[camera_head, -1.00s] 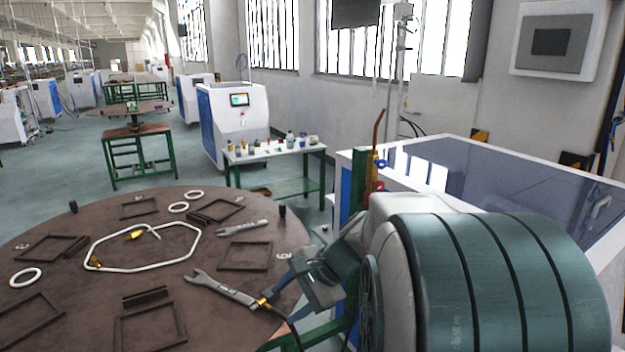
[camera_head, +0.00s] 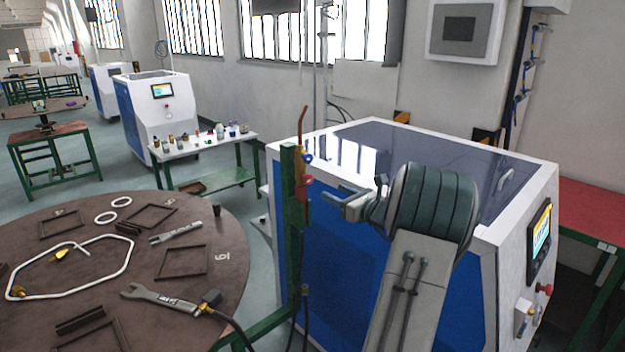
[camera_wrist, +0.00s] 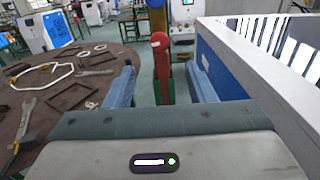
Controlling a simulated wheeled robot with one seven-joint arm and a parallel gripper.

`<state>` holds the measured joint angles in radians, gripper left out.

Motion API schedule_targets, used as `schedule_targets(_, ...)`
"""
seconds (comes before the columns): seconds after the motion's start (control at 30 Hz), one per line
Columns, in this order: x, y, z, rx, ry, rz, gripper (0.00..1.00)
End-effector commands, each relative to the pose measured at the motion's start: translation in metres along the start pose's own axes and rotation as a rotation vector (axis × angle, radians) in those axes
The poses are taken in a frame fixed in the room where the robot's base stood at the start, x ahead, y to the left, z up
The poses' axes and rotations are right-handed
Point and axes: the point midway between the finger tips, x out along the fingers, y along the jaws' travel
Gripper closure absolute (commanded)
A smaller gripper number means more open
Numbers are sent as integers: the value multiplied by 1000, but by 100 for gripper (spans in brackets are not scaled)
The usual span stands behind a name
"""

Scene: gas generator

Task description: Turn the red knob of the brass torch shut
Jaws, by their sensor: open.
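The brass torch (camera_head: 301,150) stands upright on a green post (camera_head: 290,215), with a copper tube rising from its top. It has a blue knob (camera_head: 308,157) and, lower, a red knob (camera_head: 307,181). My gripper (camera_head: 335,197) is open and empty, just right of the red knob, with its fingers pointing at the torch. In the wrist view the red part of the torch (camera_wrist: 161,65) shows between the two spread fingers of my gripper (camera_wrist: 163,88), apart from both. How far it reaches between them is hard to tell.
A round brown table (camera_head: 215,265) with wrenches, frames and a white hose loop stands at left. A blue and white machine (camera_head: 330,270) stands close behind and below my arm. Black hoses (camera_head: 305,315) hang below the torch. A small table (camera_head: 205,148) with bottles is behind.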

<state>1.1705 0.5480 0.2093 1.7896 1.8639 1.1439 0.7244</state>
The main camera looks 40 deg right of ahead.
Motion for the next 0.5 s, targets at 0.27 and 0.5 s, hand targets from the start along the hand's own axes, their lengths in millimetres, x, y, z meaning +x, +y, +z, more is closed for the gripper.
schedule_targets(0.27,62,1,3,0,1,4,50)
schedule_targets(0.5,96,0,2,-3,2,1,50)
